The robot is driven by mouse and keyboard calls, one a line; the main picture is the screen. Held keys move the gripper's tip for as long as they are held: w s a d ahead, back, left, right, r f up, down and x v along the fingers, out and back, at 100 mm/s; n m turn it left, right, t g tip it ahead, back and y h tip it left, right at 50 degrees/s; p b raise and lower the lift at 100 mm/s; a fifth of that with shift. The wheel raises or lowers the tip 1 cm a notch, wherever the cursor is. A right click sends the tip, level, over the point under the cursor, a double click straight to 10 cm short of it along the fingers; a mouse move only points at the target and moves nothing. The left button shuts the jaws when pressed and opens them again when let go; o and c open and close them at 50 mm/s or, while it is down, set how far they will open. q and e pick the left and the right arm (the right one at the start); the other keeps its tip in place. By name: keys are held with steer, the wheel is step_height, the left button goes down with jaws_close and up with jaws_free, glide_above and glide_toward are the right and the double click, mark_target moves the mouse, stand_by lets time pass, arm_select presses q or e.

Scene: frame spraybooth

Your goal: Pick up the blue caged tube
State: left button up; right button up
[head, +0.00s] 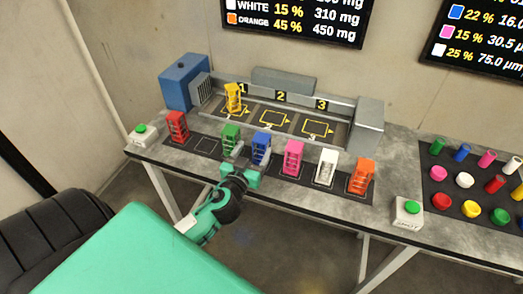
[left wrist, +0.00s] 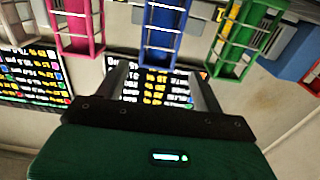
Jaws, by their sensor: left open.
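The blue caged tube (head: 261,146) stands upright in the front row on the bench, between the green caged tube (head: 230,138) and the pink caged tube (head: 293,157). My left gripper (head: 246,163) is at the near side of the blue tube, close to it. In the left wrist view, which looks upside down, the blue tube (left wrist: 162,32) lies ahead, lined up with the gap between the two fingers of my left gripper (left wrist: 160,72). The fingers are apart with nothing between them. Whether a finger touches the tube I cannot tell. My right gripper is out of view.
The red (head: 177,127), white (head: 327,167) and orange (head: 362,176) caged tubes share the front row. The yellow caged tube (head: 233,97) stands in bay 1 behind; bays 2 and 3 are empty. Green buttons (head: 408,210) sit at the bench's front. Coloured caps stand at the right.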

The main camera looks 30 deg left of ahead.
mark_target(264, 134)
arm_select(q)
steer(key=x, duration=0.2)
steer(key=shift+w+a, duration=0.15)
steer(key=shift+w, duration=0.2)
steer(key=p+x, duration=0.1)
steer(key=x, duration=0.1)
steer(key=p+x, duration=0.2)
steer(key=x, duration=0.1)
steer(key=shift+d+r, duration=0.15)
steer(key=shift+d, duration=0.1)
steer(key=shift+w, duration=0.3)
jaws_close()
